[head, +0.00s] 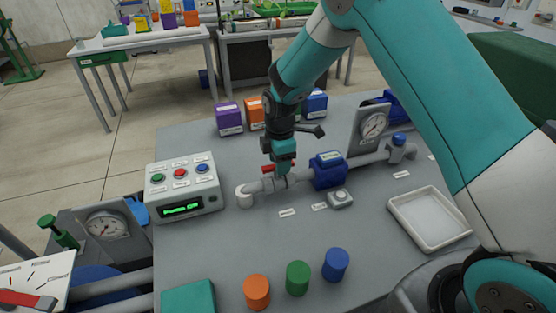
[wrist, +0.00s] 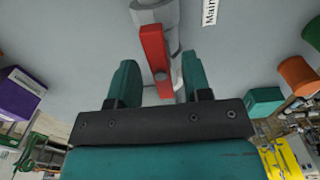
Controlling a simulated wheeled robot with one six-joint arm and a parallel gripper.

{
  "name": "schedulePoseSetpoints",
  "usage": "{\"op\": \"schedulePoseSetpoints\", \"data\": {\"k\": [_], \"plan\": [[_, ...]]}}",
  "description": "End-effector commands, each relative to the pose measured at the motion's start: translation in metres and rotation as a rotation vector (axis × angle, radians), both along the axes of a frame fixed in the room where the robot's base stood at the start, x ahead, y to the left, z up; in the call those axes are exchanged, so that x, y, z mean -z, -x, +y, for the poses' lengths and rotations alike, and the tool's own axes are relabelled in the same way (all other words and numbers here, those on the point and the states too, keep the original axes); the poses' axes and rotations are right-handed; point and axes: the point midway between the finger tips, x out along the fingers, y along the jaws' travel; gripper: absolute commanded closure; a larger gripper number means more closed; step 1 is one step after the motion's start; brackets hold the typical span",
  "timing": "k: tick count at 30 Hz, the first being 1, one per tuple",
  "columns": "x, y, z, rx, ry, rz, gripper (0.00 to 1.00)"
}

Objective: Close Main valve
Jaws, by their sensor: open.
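The Main valve has a red lever (wrist: 153,48) on a grey pipe (wrist: 168,14). In the wrist view the lever runs roughly along the pipe, at a slight slant to it. My gripper (wrist: 160,70) is open, with one finger on each side of the lever's near end and gaps on both sides. In the head view my gripper (head: 283,166) points down over the pipe and hides the lever's middle; red shows on its left side. A label reading "Main" (wrist: 209,12) lies beside the pipe.
A control box (head: 184,190) with buttons and a green display stands left of the pipe. Orange, green and blue cylinders stand in front, and a white tray (head: 430,218) lies at right.

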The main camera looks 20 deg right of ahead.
Motion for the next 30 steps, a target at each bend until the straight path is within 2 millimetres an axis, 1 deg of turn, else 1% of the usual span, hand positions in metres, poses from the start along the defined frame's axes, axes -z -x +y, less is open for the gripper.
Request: {"op": "schedulePoseSetpoints", "data": {"k": [6,8,9,12,14,15,22,26,30], "plan": [[0.0003,-0.0001,0.0001,0.0,0.0,0.0,0.55],[0.0002,-0.0001,0.0001,0.0,0.0,0.0,0.69],[0.0002,-0.0001,0.0001,0.0,0.0,0.0,0.78],[0.0001,0.0,0.0002,0.0,0.0,0.0,1.0],[0.0001,0.0,0.0002,0.0,0.0,0.0,1.0],[0.0,0.0,0.0048,-0.002,0.0,0.0,1.0],[-0.0001,0.0002,0.002,0.026,-0.002,0.0,1.0],[0.0,0.0004,0.0015,0.079,-0.002,0.0,1.0],[0.0,0.0008,0.0012,0.173,-0.002,0.0,1.0]]}}
